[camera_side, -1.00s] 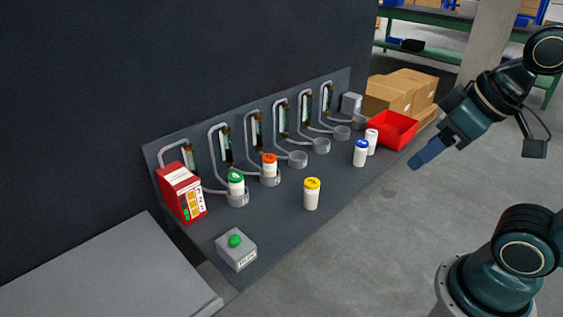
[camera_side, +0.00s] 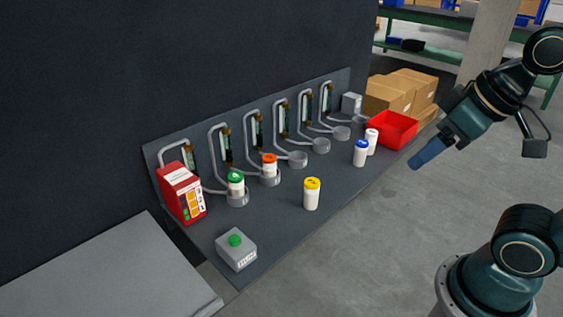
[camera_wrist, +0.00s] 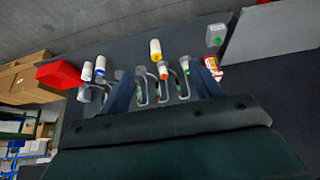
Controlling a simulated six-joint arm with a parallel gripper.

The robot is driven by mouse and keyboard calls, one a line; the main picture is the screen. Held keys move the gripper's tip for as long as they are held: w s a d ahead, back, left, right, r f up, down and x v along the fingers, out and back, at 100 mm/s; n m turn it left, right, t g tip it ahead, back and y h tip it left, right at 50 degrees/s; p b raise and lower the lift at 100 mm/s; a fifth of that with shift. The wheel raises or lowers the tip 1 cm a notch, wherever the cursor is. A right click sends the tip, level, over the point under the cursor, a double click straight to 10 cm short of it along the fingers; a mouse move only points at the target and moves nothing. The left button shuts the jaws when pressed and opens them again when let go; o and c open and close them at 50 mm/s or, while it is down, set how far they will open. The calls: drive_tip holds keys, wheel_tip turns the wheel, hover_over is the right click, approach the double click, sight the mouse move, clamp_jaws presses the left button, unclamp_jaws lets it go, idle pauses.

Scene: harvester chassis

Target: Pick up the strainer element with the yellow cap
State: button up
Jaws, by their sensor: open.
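The strainer element with the yellow cap (camera_side: 312,194) is a white cylinder standing upright on the dark bench, in front of the row of grey cups. In the wrist view, the yellow-capped element (camera_wrist: 156,50) shows beyond and between my fingers. My gripper (camera_side: 418,163) is in the air to the right of the bench, well apart from the element. Its two blue fingers are spread in the wrist view (camera_wrist: 164,92), with nothing held between them.
Green-capped (camera_side: 236,184) and orange-capped (camera_side: 270,168) elements sit in cups. Blue-capped (camera_side: 360,153) and white-capped (camera_side: 371,142) elements stand near a red bin (camera_side: 390,130). A red box (camera_side: 181,192) and a green-button box (camera_side: 236,250) are at the left. Several cups are empty.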

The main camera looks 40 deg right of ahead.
drive_tip(key=shift+w, duration=0.1)
idle(0.4)
drive_tip(key=n+g, duration=0.6)
drive_tip(key=n, duration=0.9)
hover_over(311, 182)
wheel_tip(311, 182, down, 16)
drive_tip(key=shift+f, duration=0.5)
drive_tip(key=shift+f, duration=4.3)
drive_tip(key=shift+f, duration=0.1)
